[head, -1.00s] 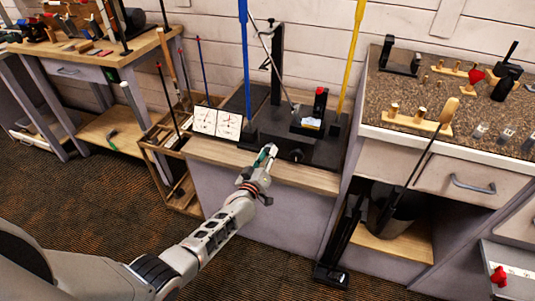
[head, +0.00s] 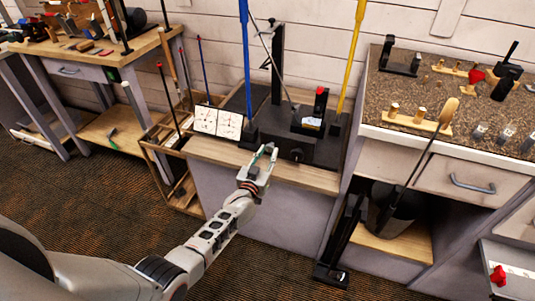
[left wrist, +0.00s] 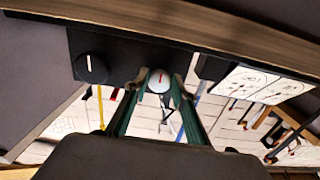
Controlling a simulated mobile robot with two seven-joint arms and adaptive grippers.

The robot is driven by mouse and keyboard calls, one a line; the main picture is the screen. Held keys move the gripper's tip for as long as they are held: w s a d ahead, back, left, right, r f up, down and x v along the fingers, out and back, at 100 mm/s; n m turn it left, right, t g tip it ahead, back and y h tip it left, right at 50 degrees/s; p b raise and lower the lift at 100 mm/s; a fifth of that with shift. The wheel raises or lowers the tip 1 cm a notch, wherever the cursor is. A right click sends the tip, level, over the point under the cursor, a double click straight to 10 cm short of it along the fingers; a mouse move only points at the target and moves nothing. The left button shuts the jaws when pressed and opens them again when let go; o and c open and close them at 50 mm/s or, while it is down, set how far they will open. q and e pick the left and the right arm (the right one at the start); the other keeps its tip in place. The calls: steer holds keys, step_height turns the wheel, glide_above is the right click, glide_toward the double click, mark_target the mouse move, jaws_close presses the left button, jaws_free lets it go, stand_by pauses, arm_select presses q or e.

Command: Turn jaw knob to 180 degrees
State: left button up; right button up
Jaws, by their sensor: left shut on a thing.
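My left gripper (head: 264,153) is at the front face of the black bench fixture (head: 318,150). In the left wrist view its two fingers (left wrist: 159,84) are closed on opposite sides of a small pale round knob (left wrist: 158,78) with a red line; the picture is roughly upside down there. The red line runs roughly up and down in that picture. A second, black knob (left wrist: 90,68) with a white line sits on the same face, apart from the fingers; it also shows in the head view (head: 297,155). My right gripper is not in view.
White diagram cards (head: 217,122) stand left of the fixture. A blue shaft (head: 245,70) and a yellow shaft (head: 353,60) rise from the bench. A wooden bench edge (head: 310,178) lies just below the fixture.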

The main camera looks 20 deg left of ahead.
arm_select(q)
steer(key=shift+r, duration=0.1)
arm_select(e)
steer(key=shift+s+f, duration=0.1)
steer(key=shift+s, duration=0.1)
arm_select(q)
steer(key=o, duration=1.1)
steer(key=shift+s+f, duration=0.2)
steer(key=shift+s, duration=0.35)
steer(key=s, duration=1)
steer(key=shift+s+a+r, duration=0.15)
steer(key=shift+s+a, duration=0.05)
steer(key=shift+s, duration=0.2)
steer(key=s+d+f+m+g+p, duration=0.1)
steer(key=s+f+g, duration=0.1)
steer(key=s, duration=0.8)
steer(key=s+d+f+m+g+h+p, duration=0.1)
steer(key=s+f+g, duration=0.1)
steer(key=s, duration=0.8)
steer(key=s+d+f+m+g+h+p, duration=0.1)
steer(key=s+f+g, duration=0.1)
steer(key=s, duration=0.8)
steer(key=shift+s+f+m+g, duration=0.3)
steer(key=shift+m+g, duration=0.1)
steer(key=shift+g, duration=0.3)
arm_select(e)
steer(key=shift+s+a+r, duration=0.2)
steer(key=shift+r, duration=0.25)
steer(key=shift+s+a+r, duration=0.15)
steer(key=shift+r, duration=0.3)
